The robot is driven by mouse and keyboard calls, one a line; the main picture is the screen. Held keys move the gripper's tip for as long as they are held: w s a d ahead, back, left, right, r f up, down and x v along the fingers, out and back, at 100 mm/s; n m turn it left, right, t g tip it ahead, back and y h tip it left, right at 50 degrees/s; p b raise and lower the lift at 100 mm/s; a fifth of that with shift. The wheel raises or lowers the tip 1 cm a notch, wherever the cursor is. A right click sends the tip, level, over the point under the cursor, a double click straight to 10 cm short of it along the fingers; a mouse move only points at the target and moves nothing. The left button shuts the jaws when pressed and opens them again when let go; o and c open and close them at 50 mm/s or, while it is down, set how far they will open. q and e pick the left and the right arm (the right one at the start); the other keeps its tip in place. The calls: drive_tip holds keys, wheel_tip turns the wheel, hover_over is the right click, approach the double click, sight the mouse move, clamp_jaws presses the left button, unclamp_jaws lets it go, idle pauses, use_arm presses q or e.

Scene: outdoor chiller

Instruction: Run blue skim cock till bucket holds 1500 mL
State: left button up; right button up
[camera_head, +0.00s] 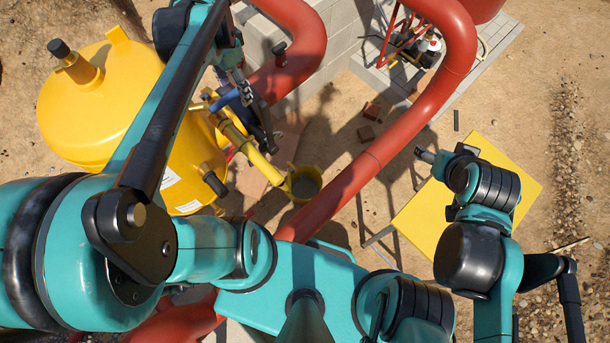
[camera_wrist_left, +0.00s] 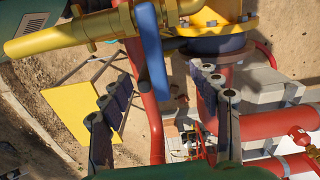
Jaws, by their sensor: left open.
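The blue skim cock handle (camera_head: 224,101) sits on a yellow branch pipe (camera_head: 240,138) at the side of the yellow vessel (camera_head: 105,105). The pipe's end reaches the left rim of a yellow bucket (camera_head: 316,174); the bucket's inside looks grey and its level cannot be read. My left gripper (camera_head: 258,120) is open, just right of the handle. In the left wrist view the blue handle (camera_wrist_left: 152,60) hangs down toward the gap between the spread fingers (camera_wrist_left: 163,90); contact cannot be told. My right gripper (camera_head: 430,157) is small, over the yellow table, its jaws unclear.
Large red pipes (camera_head: 400,130) cross the middle and pass close right of the bucket. A yellow table (camera_head: 425,212) stands at the right. A grey block wall (camera_head: 335,40) rises behind. Reddish blocks (camera_head: 371,110) lie on sandy ground, which is open at far right.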

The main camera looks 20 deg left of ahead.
sight(235, 90)
use_arm(q)
wheel_tip(235, 90, up, 7)
drive_tip(key=p, duration=0.5)
idle(0.3)
wheel_tip(235, 90, up, 12)
idle(0.5)
